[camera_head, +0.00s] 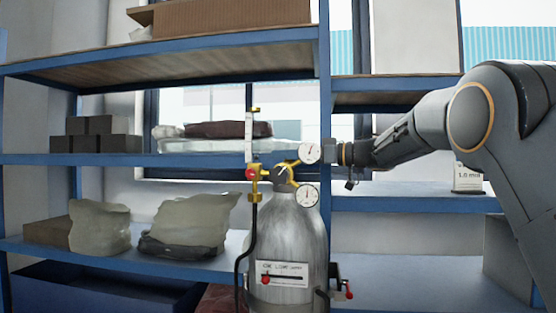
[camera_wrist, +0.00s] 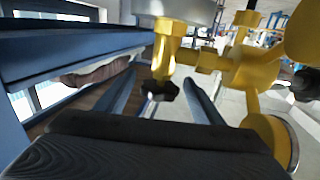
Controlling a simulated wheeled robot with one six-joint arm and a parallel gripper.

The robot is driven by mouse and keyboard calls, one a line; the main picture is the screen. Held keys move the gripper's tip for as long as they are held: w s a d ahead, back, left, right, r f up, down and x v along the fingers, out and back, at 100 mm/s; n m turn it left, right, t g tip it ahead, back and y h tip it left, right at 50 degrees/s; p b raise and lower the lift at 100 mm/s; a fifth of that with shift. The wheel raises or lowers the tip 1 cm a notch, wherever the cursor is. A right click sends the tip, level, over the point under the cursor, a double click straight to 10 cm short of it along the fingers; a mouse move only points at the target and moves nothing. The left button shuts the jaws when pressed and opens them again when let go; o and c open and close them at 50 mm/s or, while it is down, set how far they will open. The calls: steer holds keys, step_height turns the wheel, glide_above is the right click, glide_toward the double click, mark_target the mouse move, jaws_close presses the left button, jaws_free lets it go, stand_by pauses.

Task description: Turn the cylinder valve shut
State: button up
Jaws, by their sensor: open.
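The grey gas cylinder (camera_head: 288,240) stands upright in the head view, with yellow brass fittings on top. A dark round knob (camera_head: 283,175) sits among the fittings between two white-faced gauges. My gripper (camera_head: 332,152) is right of the upper gauge (camera_head: 309,153), pointing left. In the wrist view the two fingers of my gripper (camera_wrist: 158,77) are spread apart. A black lobed knob (camera_wrist: 160,91) on a yellow stem (camera_wrist: 167,50) shows between them, apparently not gripped. I cannot tell whether it is the same knob as in the head view.
A yellow flowmeter (camera_head: 250,150) with a hose rises left of the knob. Blue shelving (camera_head: 200,160) behind holds dark blocks (camera_head: 95,135) and wrapped bundles (camera_head: 185,220). In the wrist view, yellow fittings (camera_wrist: 255,68) and a round gauge (camera_wrist: 272,140) crowd the right side.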

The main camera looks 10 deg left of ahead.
steer(key=d, duration=0.2)
steer(key=d+b, duration=0.1)
steer(key=shift+s+d, duration=0.3)
steer(key=shift+d, duration=0.05)
